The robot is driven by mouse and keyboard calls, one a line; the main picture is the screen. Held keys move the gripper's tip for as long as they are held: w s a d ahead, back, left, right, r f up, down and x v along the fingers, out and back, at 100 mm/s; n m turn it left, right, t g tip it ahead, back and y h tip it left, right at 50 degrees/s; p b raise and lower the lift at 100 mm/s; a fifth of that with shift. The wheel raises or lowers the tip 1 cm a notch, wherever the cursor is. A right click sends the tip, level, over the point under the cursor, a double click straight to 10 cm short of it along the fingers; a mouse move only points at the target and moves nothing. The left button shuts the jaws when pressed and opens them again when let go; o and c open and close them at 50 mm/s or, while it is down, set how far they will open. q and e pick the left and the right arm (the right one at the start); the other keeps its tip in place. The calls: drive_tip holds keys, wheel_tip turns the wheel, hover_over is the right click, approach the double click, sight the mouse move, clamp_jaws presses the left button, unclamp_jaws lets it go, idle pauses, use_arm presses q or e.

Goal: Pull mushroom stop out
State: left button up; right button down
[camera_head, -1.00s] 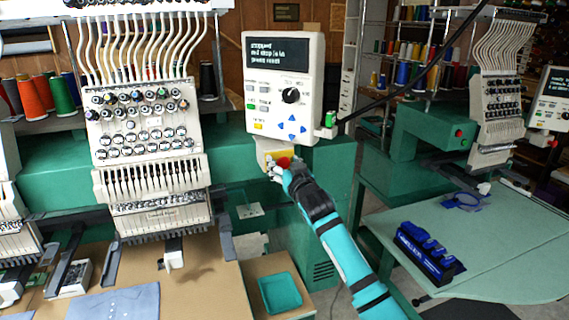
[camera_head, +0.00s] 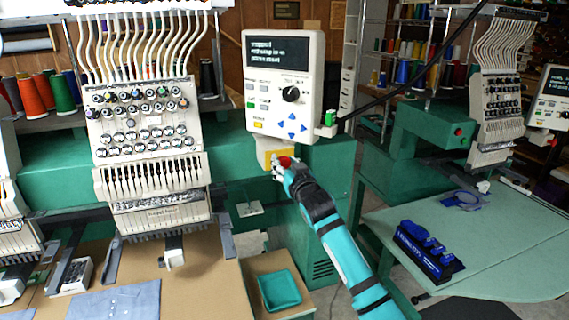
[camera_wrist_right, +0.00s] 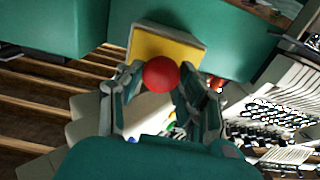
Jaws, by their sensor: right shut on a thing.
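The red mushroom stop (camera_head: 284,161) sits on a yellow-faced box (camera_head: 268,158) under the control panel of the embroidery machine. In the right wrist view the round red head (camera_wrist_right: 160,74) lies in front of the yellow plate (camera_wrist_right: 165,46). My right gripper (camera_head: 281,167) is at the stop, its arm reaching up from the lower right. In the right wrist view its two fingers (camera_wrist_right: 159,88) stand on either side of the red head, shut on it. How far the head stands out from the box cannot be told. My left gripper is not in view.
The control panel (camera_head: 284,85) with its screen and buttons hangs just above the stop. The multi-needle head (camera_head: 150,150) stands to the left. A green tray (camera_head: 279,291) lies below, and a blue rack (camera_head: 428,250) sits on the table at right.

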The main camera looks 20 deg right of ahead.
drive_tip(key=shift+f, duration=0.15)
drive_tip(key=c, duration=1.1)
unclamp_jaws()
drive_tip(key=shift+o, duration=1.3)
drive_tip(key=shift+s, duration=0.2)
drive_tip(key=shift+s, duration=0.3)
drive_tip(key=s, duration=1.1)
drive_tip(key=shift+s+d, duration=0.2)
drive_tip(key=shift+s, duration=0.1)
drive_tip(key=shift+w, duration=0.1)
